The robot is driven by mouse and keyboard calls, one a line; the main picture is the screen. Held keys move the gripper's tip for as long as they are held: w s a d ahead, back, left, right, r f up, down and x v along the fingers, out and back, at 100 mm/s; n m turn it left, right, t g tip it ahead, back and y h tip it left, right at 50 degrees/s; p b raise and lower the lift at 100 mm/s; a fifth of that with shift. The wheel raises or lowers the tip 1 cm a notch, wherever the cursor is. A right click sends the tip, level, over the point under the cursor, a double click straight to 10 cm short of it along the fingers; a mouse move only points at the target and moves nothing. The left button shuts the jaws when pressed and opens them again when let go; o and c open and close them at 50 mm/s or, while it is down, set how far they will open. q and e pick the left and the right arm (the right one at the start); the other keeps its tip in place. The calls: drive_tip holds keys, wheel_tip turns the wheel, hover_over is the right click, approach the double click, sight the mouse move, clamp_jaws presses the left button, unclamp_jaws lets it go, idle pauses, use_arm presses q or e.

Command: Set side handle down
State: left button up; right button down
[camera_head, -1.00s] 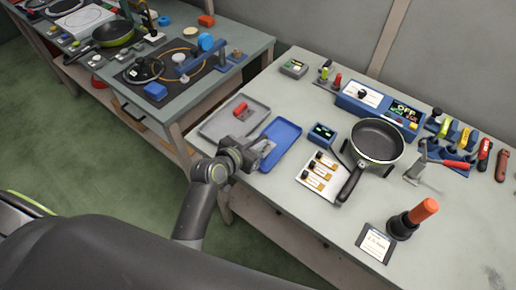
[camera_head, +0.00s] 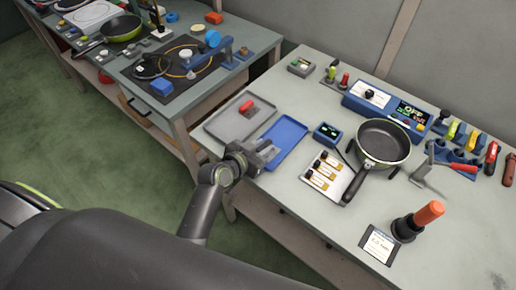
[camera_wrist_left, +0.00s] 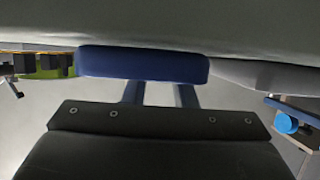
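A small red piece with a grey part beside it (camera_head: 247,106) lies on the grey tray (camera_head: 222,128). I cannot tell for sure that it is the side handle. My left gripper (camera_head: 265,150) is by the near left edge of the blue tray (camera_head: 288,134). In the left wrist view its two fingers (camera_wrist_left: 160,94) stand apart, with no part seen between them. My right gripper is out of view.
A white card with several small parts (camera_head: 325,178) lies left of the pan handle. A blue control box (camera_head: 385,103) stands behind the pan, tools in holders at the right. An orange-topped tool (camera_head: 428,214) stands at the front right.

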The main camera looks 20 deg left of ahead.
use_arm(q)
drive_tip(key=shift+r, duration=0.25)
drive_tip(key=shift+s+a, duration=0.15)
drive_tip(key=shift+s, duration=0.2)
drive_tip(key=b+v, duration=0.1)
drive_tip(key=v, duration=1)
drive_tip(key=shift+r, duration=0.15)
